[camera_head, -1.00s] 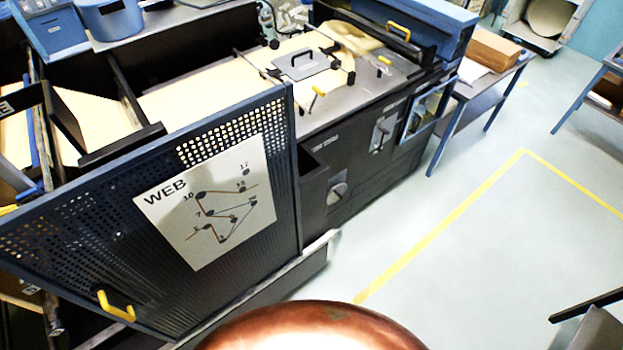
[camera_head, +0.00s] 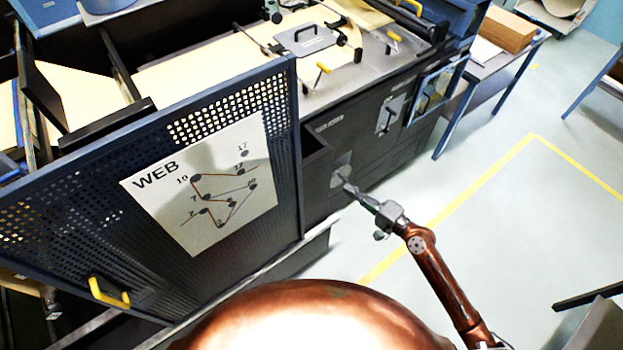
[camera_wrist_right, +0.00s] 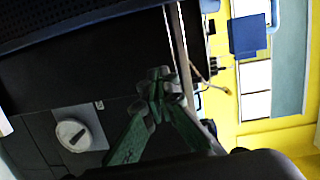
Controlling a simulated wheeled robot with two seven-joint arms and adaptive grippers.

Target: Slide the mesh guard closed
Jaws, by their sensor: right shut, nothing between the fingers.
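The mesh guard (camera_head: 210,120) is a dark perforated panel in a blue frame with a white WEB diagram on it. It stands across the front left of the machine in the head view, and the section to its right is uncovered. Its yellow handle (camera_head: 108,292) is at the lower left. My right gripper (camera_head: 350,187) is shut and empty, to the right of the guard and apart from the handle, near the machine's lower front. In the right wrist view its fingertips (camera_wrist_right: 160,82) meet, and a dotted dark panel edge shows at the top left. My left gripper is not in view.
A round grey knob (camera_head: 341,177) is on the machine front near my right gripper; it also shows in the wrist view (camera_wrist_right: 75,133). A table with a cardboard box (camera_head: 505,30) stands at the upper right. The floor (camera_head: 480,240) right of the machine is clear.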

